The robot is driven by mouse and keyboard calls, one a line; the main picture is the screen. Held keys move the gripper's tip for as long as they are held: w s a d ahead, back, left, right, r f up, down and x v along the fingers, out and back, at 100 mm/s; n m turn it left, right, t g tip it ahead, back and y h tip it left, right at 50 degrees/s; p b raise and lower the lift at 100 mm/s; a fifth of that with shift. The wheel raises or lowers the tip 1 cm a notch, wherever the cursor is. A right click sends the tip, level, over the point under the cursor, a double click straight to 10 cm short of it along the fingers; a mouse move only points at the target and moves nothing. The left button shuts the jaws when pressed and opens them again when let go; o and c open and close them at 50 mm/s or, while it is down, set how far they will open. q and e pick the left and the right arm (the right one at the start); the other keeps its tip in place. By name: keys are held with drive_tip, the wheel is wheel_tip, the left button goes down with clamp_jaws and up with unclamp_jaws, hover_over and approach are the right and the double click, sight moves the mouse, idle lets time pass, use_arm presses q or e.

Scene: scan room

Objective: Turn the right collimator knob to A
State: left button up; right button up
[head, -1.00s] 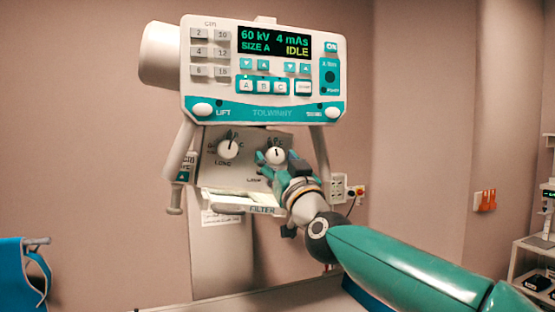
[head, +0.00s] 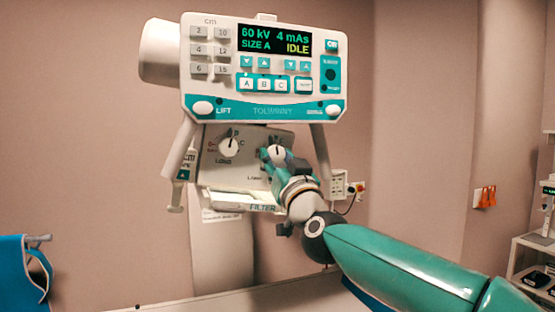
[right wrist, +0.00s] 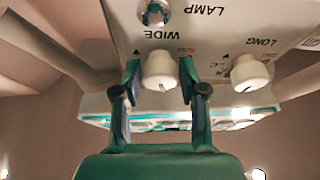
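The right collimator knob (head: 277,153) is a round white knob on the grey collimator panel (head: 243,172), under the control box. In the head view its dark pointer line looks roughly upright; letters around it are mostly hidden by my gripper. My right gripper (head: 273,157) is at this knob. In the right wrist view, which is upside down, the knob (right wrist: 161,70) labelled WIDE sits between the two fingertips (right wrist: 161,82), which appear to touch its sides. My left gripper is not in view.
The left collimator knob (head: 229,147), labelled LONG, is beside it and also shows in the wrist view (right wrist: 249,73). A LAMP control (right wrist: 155,12) is close by. The control box display (head: 274,41) reads SIZE A, IDLE. The filter tray (head: 240,202) is below.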

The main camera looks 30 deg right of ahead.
drive_tip(key=shift+o, duration=1.2)
drive_tip(key=v, duration=1.2)
drive_tip(key=shift+f, duration=0.15)
